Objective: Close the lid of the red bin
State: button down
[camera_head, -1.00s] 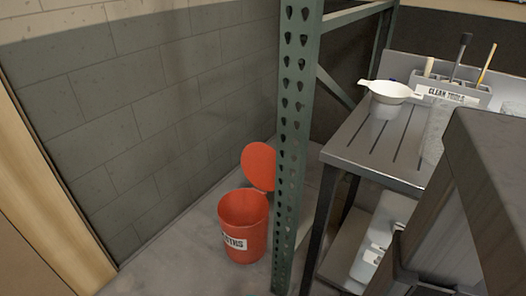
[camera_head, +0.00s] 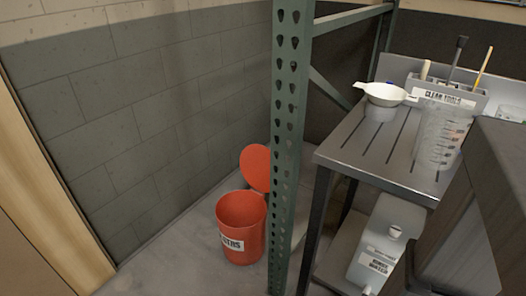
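The red bin (camera_head: 241,222) stands upright on the floor near the grey block wall. Its round red lid (camera_head: 256,167) is open and tilted up behind the rim. The lid's right edge is partly hidden by the green rack post. A white label with dark letters, partly readable, is on the bin's front. The bin's mouth is open to view, and I cannot make out any contents. My gripper is not in view.
The green perforated post (camera_head: 287,130) stands just right of the bin. A metal table (camera_head: 365,150) holds a white strainer (camera_head: 386,94), a tool holder (camera_head: 447,93) and a clear measuring jug (camera_head: 438,140). A white jug (camera_head: 388,240) sits below. Floor left of the bin is clear.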

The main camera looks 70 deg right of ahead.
aim_at(255, 159)
jog(key=z, duration=0.05)
jog(key=i, duration=0.95)
jog(key=u, duration=0.05)
